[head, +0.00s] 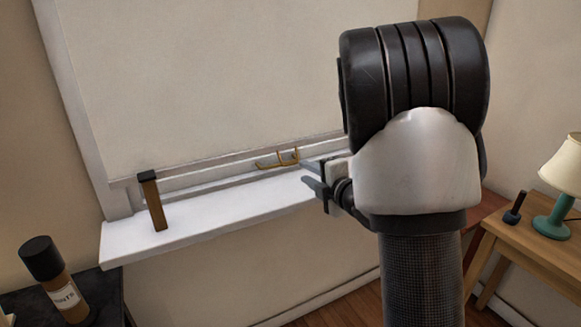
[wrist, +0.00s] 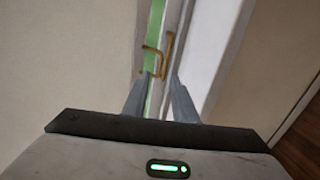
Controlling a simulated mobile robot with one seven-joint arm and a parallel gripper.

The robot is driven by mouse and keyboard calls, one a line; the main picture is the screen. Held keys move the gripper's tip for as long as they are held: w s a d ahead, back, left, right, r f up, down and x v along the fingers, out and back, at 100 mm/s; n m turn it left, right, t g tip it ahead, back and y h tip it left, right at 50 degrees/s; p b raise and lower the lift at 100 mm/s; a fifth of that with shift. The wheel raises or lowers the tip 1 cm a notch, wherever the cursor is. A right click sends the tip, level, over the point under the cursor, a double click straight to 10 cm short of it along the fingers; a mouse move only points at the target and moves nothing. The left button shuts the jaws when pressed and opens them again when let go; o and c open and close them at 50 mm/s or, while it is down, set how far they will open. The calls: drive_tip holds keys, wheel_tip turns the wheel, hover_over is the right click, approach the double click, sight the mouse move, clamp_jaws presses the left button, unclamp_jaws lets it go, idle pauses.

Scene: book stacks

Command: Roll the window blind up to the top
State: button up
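The window blind (head: 210,75) is a large pale beige sheet that hangs down over nearly the whole window in the head view. A brass handle (head: 280,160) shows at its lower edge, just above the sill; it also shows in the wrist view (wrist: 167,46). My gripper (head: 305,174) is just right of the handle in the head view. In the wrist view my gripper (wrist: 160,76) has its two fingers apart with the handle at or just beyond their tips. I cannot tell whether they touch it. My arm hides the blind's right part.
A white sill (head: 200,224) runs below the blind, with a brown, black-topped upright piece (head: 153,201) at its left. A black-capped bottle (head: 60,280) stands at lower left. A wooden table (head: 530,250) with a lamp (head: 560,190) is at right.

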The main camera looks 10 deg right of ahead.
sight(292, 164)
drive_tip(key=b+x, duration=0.1)
drive_tip(key=x, duration=0.9)
drive_tip(key=shift+w, duration=0.2)
clamp_jaws()
idle(1.0)
